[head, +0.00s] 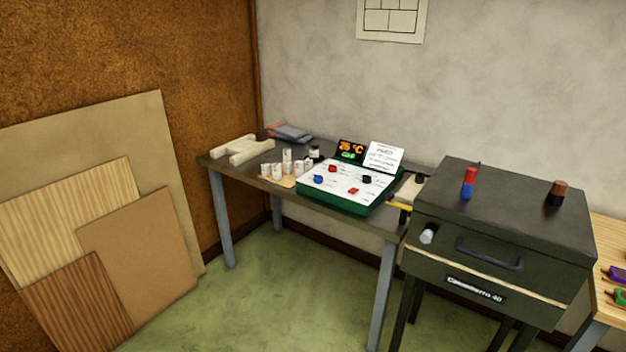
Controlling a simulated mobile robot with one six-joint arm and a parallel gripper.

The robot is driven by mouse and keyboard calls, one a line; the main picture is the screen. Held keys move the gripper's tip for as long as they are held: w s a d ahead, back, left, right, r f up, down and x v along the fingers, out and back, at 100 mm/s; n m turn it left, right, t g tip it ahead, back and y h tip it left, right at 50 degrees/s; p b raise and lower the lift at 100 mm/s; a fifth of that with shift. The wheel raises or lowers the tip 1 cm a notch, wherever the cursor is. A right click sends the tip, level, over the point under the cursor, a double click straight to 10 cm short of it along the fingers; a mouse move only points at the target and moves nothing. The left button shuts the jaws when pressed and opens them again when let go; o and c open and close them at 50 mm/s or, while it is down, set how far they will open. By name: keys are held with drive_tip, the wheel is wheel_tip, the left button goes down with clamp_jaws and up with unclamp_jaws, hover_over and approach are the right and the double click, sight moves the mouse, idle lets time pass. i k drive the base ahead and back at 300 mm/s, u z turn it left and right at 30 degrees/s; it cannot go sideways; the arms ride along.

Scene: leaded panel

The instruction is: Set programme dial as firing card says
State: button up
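A green control box (321,200) with a white sloped panel sits on the grey table. Its panel carries small controls: a red one (332,169), a blue one (318,179), a dark one (367,179) and another red one (353,191). Their labels are too small to read, so I cannot tell which is the programme dial or where it points. A black display (351,151) behind the panel shows an orange temperature, about 25 °C, above green characters. A white card (384,157) stands beside it; its print is illegible. My gripper is not in view.
A dark kiln (500,240) with a handle and lid plugs stands right of the table (233,170). Several small pots (287,160) and pale blocks (241,149) are left of the box. Boards (140,240) lean on the left wall. Green floor before the table is clear.

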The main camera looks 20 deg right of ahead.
sight(318, 179)
drive_tip(key=u, duration=0.4)
drive_tip(key=k, duration=1.25)
drive_tip(key=u, duration=0.45)
drive_tip(key=i, duration=1.1)
drive_tip(key=z, duration=0.95)
drive_tip(key=i, duration=0.85)
drive_tip(key=z, duration=0.45)
